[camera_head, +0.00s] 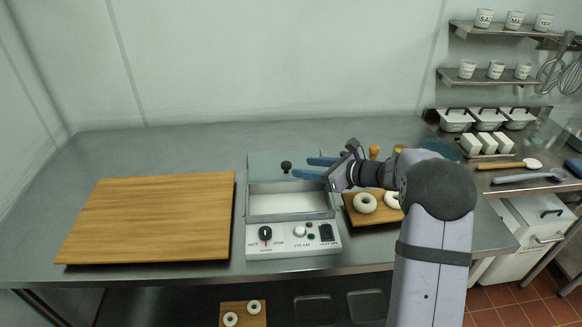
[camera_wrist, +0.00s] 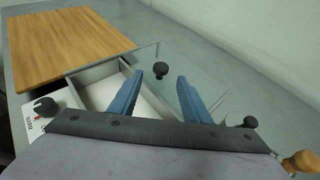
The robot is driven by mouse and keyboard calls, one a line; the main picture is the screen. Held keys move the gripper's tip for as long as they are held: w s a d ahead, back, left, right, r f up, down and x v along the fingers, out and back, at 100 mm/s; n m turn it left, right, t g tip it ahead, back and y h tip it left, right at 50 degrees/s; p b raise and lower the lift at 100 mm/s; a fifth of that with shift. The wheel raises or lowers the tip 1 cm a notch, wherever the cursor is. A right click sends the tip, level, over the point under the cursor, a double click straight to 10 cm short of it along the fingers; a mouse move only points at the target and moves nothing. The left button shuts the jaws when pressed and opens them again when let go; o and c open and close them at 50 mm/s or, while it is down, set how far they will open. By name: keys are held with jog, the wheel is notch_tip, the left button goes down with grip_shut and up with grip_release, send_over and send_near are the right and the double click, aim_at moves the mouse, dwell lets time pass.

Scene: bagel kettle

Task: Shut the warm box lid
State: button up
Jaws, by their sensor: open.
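The warm box (camera_head: 338,240) is a pale metal box with a control panel on its front. Its front part is open and shows a white, empty-looking inside. The lid (camera_head: 262,160), a greenish see-through panel with a black knob (camera_head: 286,167), lies toward the back of the box. My gripper (camera_head: 302,167) is open, its blue fingers pointing left just right of the knob. In the wrist view the knob (camera_wrist: 161,70) shows between and just beyond the fingertips (camera_wrist: 160,77), with no contact visible. The lid (camera_wrist: 205,85) spreads behind the fingers there.
A wooden board (camera_head: 150,220) lies left of the box. A smaller board (camera_head: 372,217) with white bagels (camera_head: 365,202) stands to the right, partly behind my arm. Wooden-topped knobs (camera_head: 375,151) rise behind it. The counter behind the box is clear.

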aim_at(288, 165)
jog(key=shift+p+x, duration=1.3)
jog(key=shift+x, duration=2.4)
jog(key=shift+w+r, duration=0.1)
jog(key=shift+r, duration=0.05)
jog(key=shift+c, duration=0.4)
grip_shut()
jog(key=s+b, duration=0.6)
jog(key=s, duration=0.8)
jog(key=shift+s+d, duration=0.1)
jog(key=shift+s, duration=0.15)
